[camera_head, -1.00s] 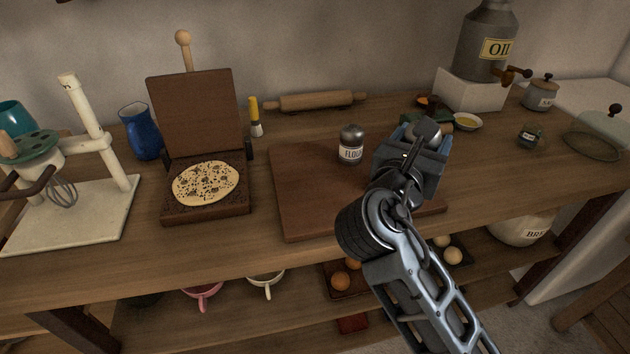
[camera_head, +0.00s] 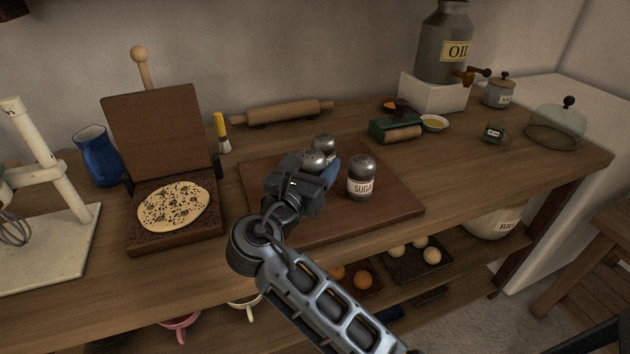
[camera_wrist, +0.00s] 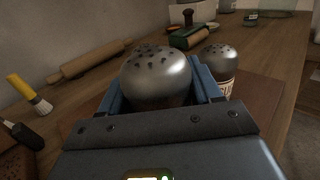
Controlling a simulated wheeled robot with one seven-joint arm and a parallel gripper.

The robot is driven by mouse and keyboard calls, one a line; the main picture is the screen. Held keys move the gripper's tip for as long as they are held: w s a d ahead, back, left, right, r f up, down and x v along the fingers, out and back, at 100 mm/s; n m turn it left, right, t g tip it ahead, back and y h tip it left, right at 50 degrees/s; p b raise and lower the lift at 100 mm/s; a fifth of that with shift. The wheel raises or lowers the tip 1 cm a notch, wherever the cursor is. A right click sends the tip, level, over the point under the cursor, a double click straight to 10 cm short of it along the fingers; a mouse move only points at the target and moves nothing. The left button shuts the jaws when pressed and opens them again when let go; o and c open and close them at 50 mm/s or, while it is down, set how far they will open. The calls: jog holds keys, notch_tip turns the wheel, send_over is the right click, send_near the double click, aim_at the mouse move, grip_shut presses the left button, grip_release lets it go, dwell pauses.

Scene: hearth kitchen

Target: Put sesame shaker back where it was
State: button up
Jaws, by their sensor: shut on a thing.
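My gripper (camera_head: 306,180) is shut around a shaker with a domed, perforated metal top (camera_head: 313,160), over the left middle of the brown board (camera_head: 392,205). Its top fills the middle of the wrist view (camera_wrist: 157,76). Its label is hidden, so I cannot read whether it is the sesame shaker. I cannot tell whether its base touches the board. A shaker labelled SUGAR (camera_head: 361,180) stands close to the right of my gripper.
A flatbread lies in an open brown press (camera_head: 160,120) to the left. A brush (camera_head: 222,133) and a rolling pin (camera_head: 283,113) lie behind the board.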

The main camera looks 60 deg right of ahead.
jog(key=shift+f, duration=1.75)
jog(key=shift+f, duration=0.15)
jog(key=o, duration=1.1)
jog(key=shift+o, duration=0.2)
jog(key=a, duration=0.4)
jog(key=s+a, duration=0.1)
jog(key=a, duration=0.3)
jog(key=s+a, duration=0.1)
jog(key=a, duration=0.2)
jog(key=shift+s+a+b, duration=0.2)
jog(key=shift+a+b, duration=0.15)
jog(key=shift+a, duration=0.05)
